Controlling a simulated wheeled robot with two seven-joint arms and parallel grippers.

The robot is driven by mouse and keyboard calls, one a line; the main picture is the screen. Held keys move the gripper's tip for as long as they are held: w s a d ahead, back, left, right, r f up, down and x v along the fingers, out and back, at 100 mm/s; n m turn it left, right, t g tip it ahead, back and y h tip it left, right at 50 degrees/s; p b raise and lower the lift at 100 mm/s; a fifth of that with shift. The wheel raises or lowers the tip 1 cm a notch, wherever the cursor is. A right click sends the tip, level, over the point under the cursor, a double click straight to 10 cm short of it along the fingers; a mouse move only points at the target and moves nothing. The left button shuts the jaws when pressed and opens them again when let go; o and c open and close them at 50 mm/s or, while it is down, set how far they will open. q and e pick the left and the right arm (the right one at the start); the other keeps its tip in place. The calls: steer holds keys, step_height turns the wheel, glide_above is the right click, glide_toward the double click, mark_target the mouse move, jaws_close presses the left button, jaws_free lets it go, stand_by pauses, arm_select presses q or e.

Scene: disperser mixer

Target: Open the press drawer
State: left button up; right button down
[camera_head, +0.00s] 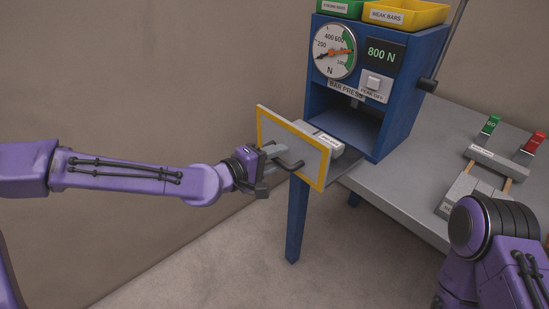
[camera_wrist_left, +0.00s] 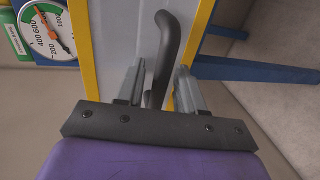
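The blue bar press (camera_head: 393,100) stands on the grey table. Its drawer stands pulled out to the left, with a pale front panel edged in yellow (camera_head: 316,180). The panel also shows in the left wrist view (camera_wrist_left: 112,40). A dark bent handle (camera_head: 292,164) sticks out from the panel. My left gripper (camera_head: 268,168) is at this handle. In the left wrist view its fingers (camera_wrist_left: 160,80) stand apart, with the handle (camera_wrist_left: 168,45) between them and a gap on one side. My right arm shows at the lower right; its gripper is out of view.
A pale labelled piece (camera_head: 326,141) sits behind the drawer front. Green (camera_head: 340,7) and yellow (camera_head: 407,14) trays sit on the press. A grey rack (camera_head: 497,162) with green and red tags stands on the table (camera_head: 405,185). The wall is behind my left arm.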

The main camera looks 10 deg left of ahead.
arm_select(q)
steer(key=p+v, duration=0.2)
steer(key=v, duration=0.8)
steer(key=shift+s, duration=0.2)
steer(key=shift+a, duration=0.2)
steer(key=s+a+f+n+g+y, duration=0.1)
steer(key=a+f+y, duration=0.4)
steer(key=f, duration=0.4)
steer(key=s+a+f+n+g+y, duration=0.15)
steer(key=a+f+y, duration=0.25)
steer(key=f, duration=0.5)
steer(key=s+a+f+m+g+y, duration=0.2)
steer(key=s+f+m+g, duration=0.1)
steer(key=s+f, duration=0.6)
steer(key=s+a+f+m+g+y, duration=0.2)
steer(key=s+f, duration=0.7)
steer(key=s, duration=0.5)
steer(key=shift+s+a+m+g, duration=0.15)
steer(key=shift+a+m+g, duration=0.4)
steer(key=shift+a+g, duration=0.25)
